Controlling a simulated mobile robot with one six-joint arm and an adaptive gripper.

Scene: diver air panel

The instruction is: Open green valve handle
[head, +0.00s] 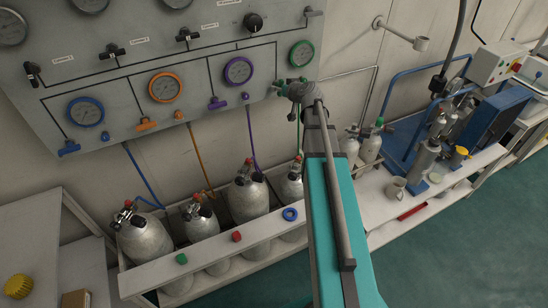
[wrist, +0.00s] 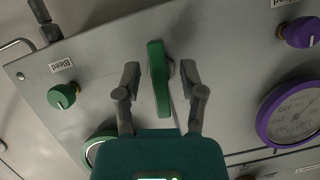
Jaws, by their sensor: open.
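The green valve handle (wrist: 158,78) is a flat bar on the grey panel, running nearly up and down in the wrist view. My gripper (wrist: 160,74) is open, with one finger on each side of the handle. A gap shows on both sides, and neither finger appears to touch it. In the head view, my gripper (head: 294,88) is at the panel's lower right, and a small part of the green handle (head: 279,83) shows just left of it. My gripper and arm hide the rest of this spot.
A green Bleed knob (wrist: 62,96) lies left of the handle in the wrist view; a purple knob (wrist: 301,32) and purple gauge (wrist: 291,112) are at right. The green gauge (head: 302,54) is above my gripper in the head view. Gas cylinders (head: 248,196) stand in a rack below.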

